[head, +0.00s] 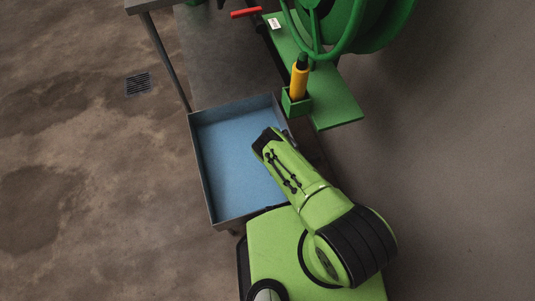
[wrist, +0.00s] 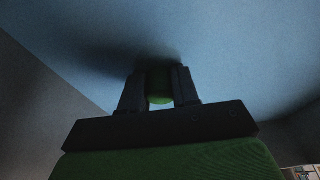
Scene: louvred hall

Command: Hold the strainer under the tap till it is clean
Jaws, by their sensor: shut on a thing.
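My gripper (wrist: 159,74) is shut on a small rounded green thing (wrist: 160,90) between its two dark fingers. Only a short part of it shows, so I cannot tell whether it is the strainer's handle. In the head view, my arm reaches over the right side of a blue-floored basin (head: 228,150), and its wrist hides the fingers and what they hold. In the wrist view, the blue surface fills the background, with a dark shadow close to the fingertips. No strainer mesh, tap spout or running water can be made out.
A green hose reel (head: 375,25) hangs at the upper right. A red handle (head: 245,12) is at the top. A grey worktop (head: 215,70) adjoins the basin. The left floor is clear around a drain grate (head: 138,84).

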